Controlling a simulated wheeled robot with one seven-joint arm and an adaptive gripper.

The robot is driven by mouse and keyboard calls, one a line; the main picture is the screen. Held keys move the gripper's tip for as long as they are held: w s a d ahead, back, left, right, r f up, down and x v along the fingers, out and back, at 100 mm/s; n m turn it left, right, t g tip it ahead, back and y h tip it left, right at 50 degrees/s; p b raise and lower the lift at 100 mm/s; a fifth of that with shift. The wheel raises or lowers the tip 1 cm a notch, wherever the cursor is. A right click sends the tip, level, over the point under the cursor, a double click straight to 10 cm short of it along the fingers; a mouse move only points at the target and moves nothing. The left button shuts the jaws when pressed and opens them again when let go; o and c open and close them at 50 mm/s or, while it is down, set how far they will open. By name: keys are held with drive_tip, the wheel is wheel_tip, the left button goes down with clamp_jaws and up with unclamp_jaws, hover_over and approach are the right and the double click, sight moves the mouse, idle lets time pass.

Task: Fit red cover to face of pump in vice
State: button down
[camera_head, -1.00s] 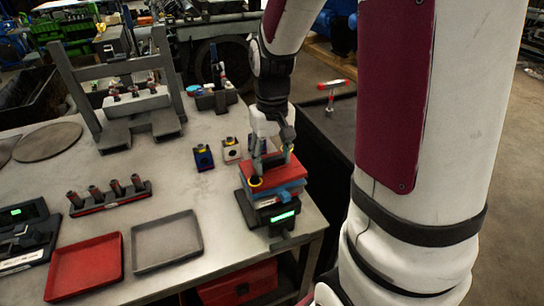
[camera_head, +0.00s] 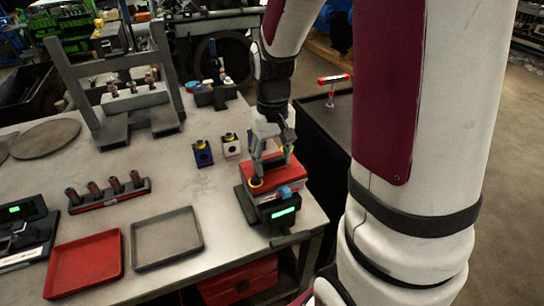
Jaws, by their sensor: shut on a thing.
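My gripper (camera_head: 272,164) points down at the right front of the bench and is shut on what looks like the red cover (camera_head: 284,175). The red cover sits at or just over a dark stand with a green display (camera_head: 283,212), which seems to be the vice station. The fingers hide part of the cover. I cannot tell the pump's face from the cover, nor whether they touch.
A red tray (camera_head: 85,265), a grey tray (camera_head: 166,239) and a rack of several cylinders (camera_head: 108,194) lie left. A dark cabinet (camera_head: 328,135) stands right.

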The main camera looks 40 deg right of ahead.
idle(0.4)
drive_tip(key=c, duration=0.6)
unclamp_jaws()
drive_tip(key=shift+r, duration=0.1)
wheel_tip(320, 180, up, 12)
